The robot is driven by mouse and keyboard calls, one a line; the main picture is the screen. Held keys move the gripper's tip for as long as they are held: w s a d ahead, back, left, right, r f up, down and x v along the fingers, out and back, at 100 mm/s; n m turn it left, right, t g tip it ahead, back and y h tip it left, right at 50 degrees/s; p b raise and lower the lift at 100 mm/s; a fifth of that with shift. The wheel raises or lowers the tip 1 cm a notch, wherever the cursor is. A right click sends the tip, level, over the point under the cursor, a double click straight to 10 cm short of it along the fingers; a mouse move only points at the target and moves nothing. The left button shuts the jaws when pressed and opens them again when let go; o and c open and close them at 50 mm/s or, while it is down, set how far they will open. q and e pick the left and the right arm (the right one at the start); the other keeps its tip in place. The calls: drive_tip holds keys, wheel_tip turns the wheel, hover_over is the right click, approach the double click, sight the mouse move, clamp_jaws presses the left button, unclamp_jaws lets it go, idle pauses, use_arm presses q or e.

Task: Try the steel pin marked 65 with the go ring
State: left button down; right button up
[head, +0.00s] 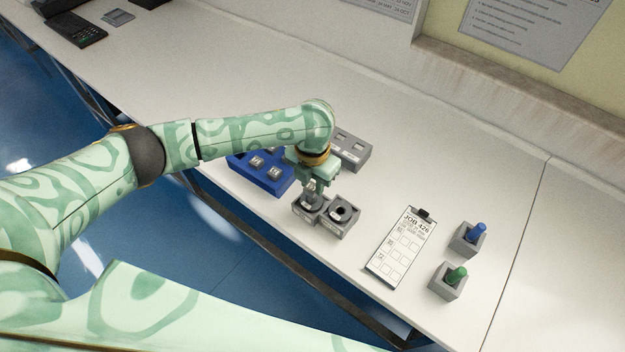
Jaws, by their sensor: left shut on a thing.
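My left gripper (312,186) points down over the left one of two grey ring blocks (306,211). It is shut on a small steel pin (311,198), mostly covered by the fingers. The pin stands about upright over the left block's ring; I cannot tell how far it is in the bore. The right ring block (343,217) stands close beside it with its dark round hole open. The labels on both blocks are too small to read, and so is any mark on the held pin. My right gripper is not in view.
A blue tray (277,187) with small marked pieces lies left of the blocks, partly behind my arm. A grey tray (352,153) with square recesses is behind. The table's front edge is near.

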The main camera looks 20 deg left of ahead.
use_arm(q)
drive_tip(key=shift+r+p, duration=0.65)
drive_tip(key=shift+p, duration=0.65)
idle(1.9)
drive_tip(key=shift+r, duration=0.1)
wheel_tip(320, 180, up, 4)
drive_tip(key=p, duration=0.4)
